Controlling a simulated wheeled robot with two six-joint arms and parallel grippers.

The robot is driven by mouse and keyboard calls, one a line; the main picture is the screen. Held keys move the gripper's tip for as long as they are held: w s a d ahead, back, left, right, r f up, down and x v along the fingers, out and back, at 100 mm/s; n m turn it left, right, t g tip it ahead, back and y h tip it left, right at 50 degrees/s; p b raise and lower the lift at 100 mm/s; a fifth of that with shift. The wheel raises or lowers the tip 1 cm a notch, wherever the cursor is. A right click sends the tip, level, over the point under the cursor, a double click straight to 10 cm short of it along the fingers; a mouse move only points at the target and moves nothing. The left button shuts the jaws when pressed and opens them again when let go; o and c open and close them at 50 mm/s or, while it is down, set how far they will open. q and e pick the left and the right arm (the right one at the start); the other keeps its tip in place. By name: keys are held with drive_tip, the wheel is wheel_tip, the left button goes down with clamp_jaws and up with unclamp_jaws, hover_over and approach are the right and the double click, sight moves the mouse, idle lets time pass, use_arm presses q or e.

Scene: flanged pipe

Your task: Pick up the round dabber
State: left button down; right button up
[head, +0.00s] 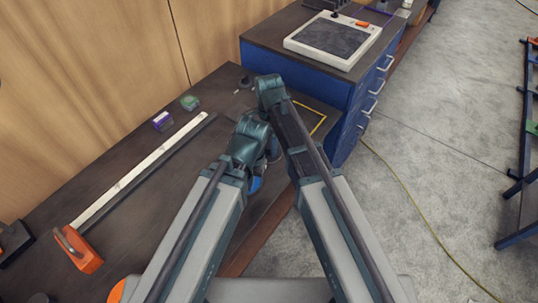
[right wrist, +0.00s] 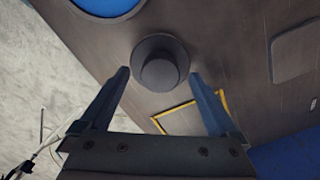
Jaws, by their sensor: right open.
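The round dabber (right wrist: 160,68), a dark knob on a wider round disc, stands on the dark bench in the right wrist view. My right gripper (right wrist: 160,75) is open, with one finger to each side of the dabber in the picture. I see no contact, and the height of the fingers above the bench is hard to judge. In the head view my arms cover the area of the dabber, and I cannot make it out there. My left gripper's jaws are hidden in the head view.
A yellow outline (right wrist: 188,112) lies on the bench beside the dabber, and a blue round thing (right wrist: 104,4) is on its other side. In the head view, a blue drawer cabinet (head: 352,100) stands at the bench end. An orange-ended long bar (head: 145,170) lies at left.

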use_arm(q)
drive_tip(key=shift+f, duration=0.7)
use_arm(e)
drive_tip(key=shift+f, duration=0.7)
drive_tip(key=shift+r, duration=0.1)
use_arm(q)
drive_tip(key=shift+r, duration=0.1)
use_arm(e)
clamp_jaws()
drive_tip(key=shift+r, duration=0.1)
